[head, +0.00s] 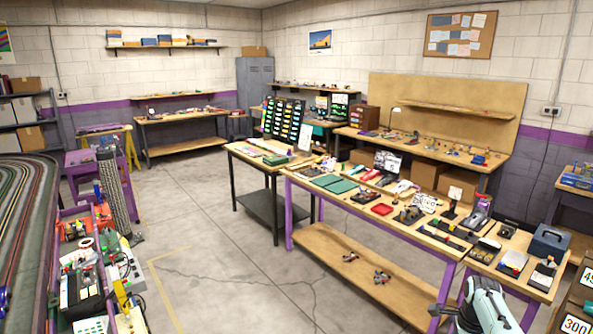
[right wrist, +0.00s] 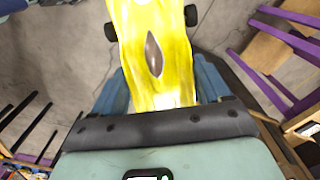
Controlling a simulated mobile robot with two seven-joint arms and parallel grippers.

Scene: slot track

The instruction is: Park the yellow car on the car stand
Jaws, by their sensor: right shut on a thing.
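The yellow car (right wrist: 150,20) fills the upper middle of the right wrist view, with dark wheels on both sides and a dark oval on its top. My right gripper (right wrist: 160,85) is shut on it, with a blue finger on each side. The car is held above the grey floor. In the head view my right arm comes in at the bottom right; the yellow car cannot be made out there. I cannot pick out the car stand for certain among the many small things on the tables. My left gripper is not in view.
A long purple-legged table (head: 340,258) full of small items runs across the right. A black rack of coloured cars (head: 284,119) stands on the table behind it. A cluttered bench (head: 92,262) and a slot track (head: 22,215) are at the left. The middle floor (head: 215,240) is clear.

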